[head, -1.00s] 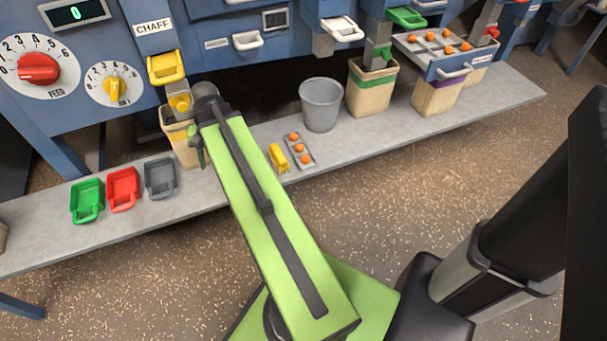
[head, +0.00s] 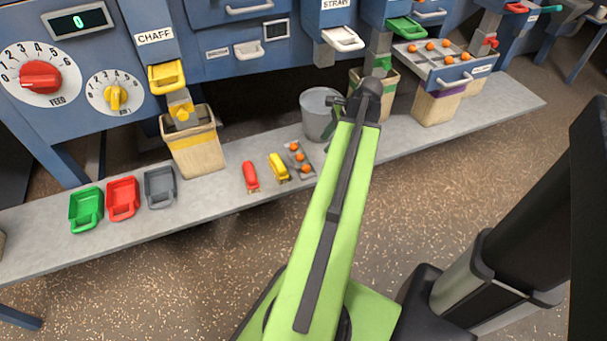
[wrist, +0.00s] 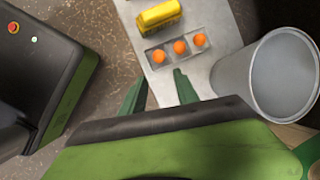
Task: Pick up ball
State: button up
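Three orange balls sit in a row in a small grey tray (wrist: 169,52) on the shelf; the middle ball (wrist: 179,47) lies between the left ball (wrist: 158,56) and the right ball (wrist: 199,39). In the head view the tray's balls (head: 299,157) show just left of my arm. My gripper (wrist: 159,88) is open in the wrist view, its two green fingers apart with nothing between them. The fingertips appear just short of the tray. In the head view the gripper is mostly hidden behind the arm's end.
A grey bucket (wrist: 268,78) stands right of the tray. A yellow object (wrist: 160,15) and a red one (head: 250,176) lie left of it. Green, red and grey scoops sit further left, near a burlap bin (head: 195,155). A drawer (head: 460,68) at upper right holds several orange balls.

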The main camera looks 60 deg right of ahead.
jog(key=b, duration=0.9)
send_near(307, 167)
jog(key=x, duration=0.5)
jog(key=shift+s+d+f, duration=0.1)
jog(key=shift+d+f, duration=0.05)
jog(key=shift+d, duration=0.15)
jog(key=b+x, duration=0.4)
jog(key=shift+w+a+f+b, duration=0.2)
jog(key=shift+a+b, duration=0.15)
jog(key=shift+w+f, duration=0.15)
jog(key=shift+f, duration=0.15)
jog(key=shift+r, duration=0.25)
grip_shut()
